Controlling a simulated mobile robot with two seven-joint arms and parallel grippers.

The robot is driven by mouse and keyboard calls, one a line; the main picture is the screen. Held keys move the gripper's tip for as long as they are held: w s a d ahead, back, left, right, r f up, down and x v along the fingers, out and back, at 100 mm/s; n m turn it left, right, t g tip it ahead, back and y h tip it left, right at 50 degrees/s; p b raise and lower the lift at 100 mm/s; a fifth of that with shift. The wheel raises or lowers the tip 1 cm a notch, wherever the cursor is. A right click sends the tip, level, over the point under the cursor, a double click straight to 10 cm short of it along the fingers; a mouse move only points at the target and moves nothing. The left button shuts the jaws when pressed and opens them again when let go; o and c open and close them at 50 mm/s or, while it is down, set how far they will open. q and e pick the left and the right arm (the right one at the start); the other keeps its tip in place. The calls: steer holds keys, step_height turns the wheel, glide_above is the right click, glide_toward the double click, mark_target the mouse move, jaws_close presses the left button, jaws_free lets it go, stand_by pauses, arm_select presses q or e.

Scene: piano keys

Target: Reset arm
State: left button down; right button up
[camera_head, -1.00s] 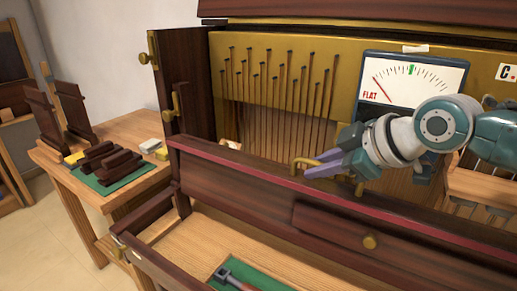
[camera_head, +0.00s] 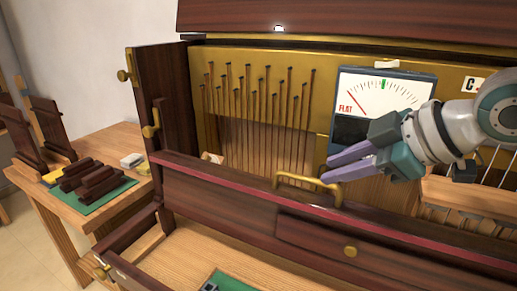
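My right gripper (camera_head: 330,168) reaches in from the right, in front of the open piano cabinet (camera_head: 215,201). Its two purple fingers point left with a gap between them, and nothing shows between them. The fingers are just above and to the right of a curved brass handle (camera_head: 306,182) on the red-edged rail, apart from it as far as I can tell. The tuning meter (camera_head: 385,97), marked FLAT, is behind the gripper, which covers its lower right part. My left gripper is not in view.
Tuning pins and strings (camera_head: 255,105) stand behind the rail. A side table (camera_head: 100,212) at left holds dark wooden blocks on a green mat (camera_head: 103,206). An open door panel (camera_head: 158,95) stands at the cabinet's left.

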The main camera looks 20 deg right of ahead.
steer(key=shift+s+r, duration=0.2)
steer(key=shift+r, duration=0.05)
steer(key=s+a+f+m+g+p, duration=0.2)
steer(key=s+a+f+g+p, duration=0.15)
steer(key=s+a, duration=0.65)
steer(key=s+d+r+m+g+h+p, duration=0.1)
steer(key=s+r+m+g+h+p, duration=0.15)
steer(key=s+m, duration=0.65)
steer(key=s+r+n+p, duration=0.1)
steer(key=s+r+p, duration=0.1)
steer(key=r+p, duration=1.6)
steer(key=s+r+n+p, duration=0.1)
steer(key=s+r+p, duration=0.1)
steer(key=r+p, duration=1.7)
steer(key=shift+d+r+n+p, duration=0.3)
steer(key=shift+n+p, duration=0.1)
steer(key=shift+p, duration=0.25)
